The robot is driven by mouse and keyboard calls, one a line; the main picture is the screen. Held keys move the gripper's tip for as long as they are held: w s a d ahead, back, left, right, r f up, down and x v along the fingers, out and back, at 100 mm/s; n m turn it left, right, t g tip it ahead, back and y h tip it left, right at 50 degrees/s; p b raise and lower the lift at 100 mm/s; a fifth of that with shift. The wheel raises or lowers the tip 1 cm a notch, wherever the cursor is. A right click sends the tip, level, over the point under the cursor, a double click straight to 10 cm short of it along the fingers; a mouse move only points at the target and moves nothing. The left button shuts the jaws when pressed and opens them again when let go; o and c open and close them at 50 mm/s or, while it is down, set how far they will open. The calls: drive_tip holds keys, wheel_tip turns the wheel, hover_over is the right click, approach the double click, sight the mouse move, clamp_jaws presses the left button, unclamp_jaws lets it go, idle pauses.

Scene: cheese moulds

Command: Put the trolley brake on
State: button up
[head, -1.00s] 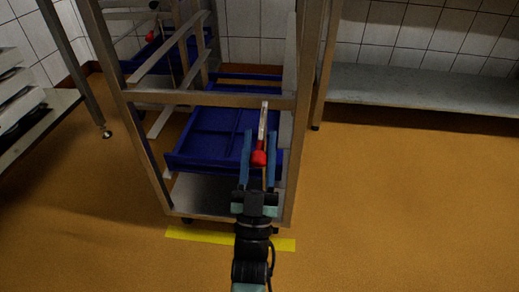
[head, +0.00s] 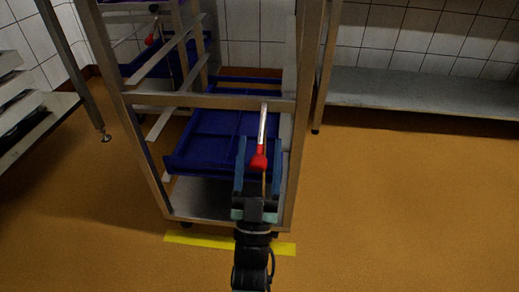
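The steel trolley (head: 200,101) stands in front of me, holding a blue tray (head: 214,142). A light metal lever (head: 262,122) with a red knob (head: 259,158) hangs in front of the tray on the trolley's near side, just below the crossbar, slanting slightly. My gripper (head: 259,147) is open, with one blue finger on each side of the red knob. Gaps show between the knob and both fingers. A thin rod shows below the knob, between the fingers; its lower end is hidden by my gripper.
A yellow floor strip (head: 222,242) runs along the trolley's near foot. A second red knob (head: 149,40) shows at the upper left, near another blue tray. A grey low shelf (head: 420,88) lies along the wall at right. The orange floor (head: 410,210) at right is clear.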

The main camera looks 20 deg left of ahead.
drive_tip(key=shift+r, duration=0.15)
drive_tip(key=p+v, duration=0.3)
drive_tip(key=v, duration=1)
idle(0.3)
